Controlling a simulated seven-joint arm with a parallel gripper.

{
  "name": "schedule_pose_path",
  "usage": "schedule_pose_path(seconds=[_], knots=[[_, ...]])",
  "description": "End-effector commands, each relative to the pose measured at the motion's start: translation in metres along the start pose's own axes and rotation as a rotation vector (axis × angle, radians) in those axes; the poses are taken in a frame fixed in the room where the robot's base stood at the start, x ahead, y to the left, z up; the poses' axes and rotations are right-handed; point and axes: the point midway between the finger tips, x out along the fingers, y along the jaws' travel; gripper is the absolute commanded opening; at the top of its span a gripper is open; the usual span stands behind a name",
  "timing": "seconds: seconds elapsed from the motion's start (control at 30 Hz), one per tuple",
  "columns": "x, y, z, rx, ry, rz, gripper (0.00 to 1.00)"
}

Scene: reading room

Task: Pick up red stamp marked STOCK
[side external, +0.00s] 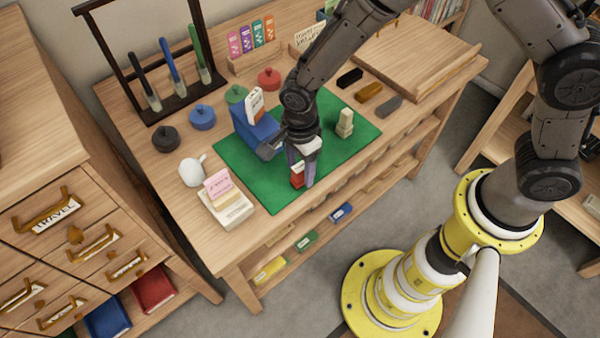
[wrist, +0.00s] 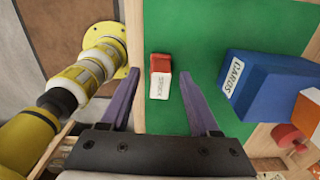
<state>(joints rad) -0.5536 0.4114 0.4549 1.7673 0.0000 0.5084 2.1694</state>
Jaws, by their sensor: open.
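The red stamp (wrist: 161,63) stands on the green mat (wrist: 187,25), with a white face (wrist: 160,86) whose dark lettering appears to read STOCK. In the side external view the red stamp (side external: 297,180) shows low beside the fingers, partly covered by them. My gripper (wrist: 158,92) is open, with its two purple fingers apart on either side of the stamp in the wrist view. In the side external view my gripper (side external: 303,176) is low over the front part of the mat. I cannot tell whether a finger touches the stamp.
A blue box labelled CARDS (wrist: 268,92) stands on the mat, close to my gripper. A beige stamp (side external: 344,123) is to the right on the mat. The mat's front left is clear.

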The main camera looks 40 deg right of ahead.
Motion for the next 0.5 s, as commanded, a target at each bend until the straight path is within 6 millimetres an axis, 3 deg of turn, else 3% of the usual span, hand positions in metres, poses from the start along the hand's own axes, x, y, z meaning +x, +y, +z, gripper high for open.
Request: schedule_pose_path(seconds=[0.13, 0.4, 0.5], knots=[[-0.0003, -0.0001, 0.0001, 0.000, 0.000, 0.000, 0.61], [-0.0006, -0.0001, 0.0001, 0.000, 0.000, 0.000, 0.12], [-0.0006, -0.0001, 0.0001, 0.000, 0.000, 0.000, 0.00]])
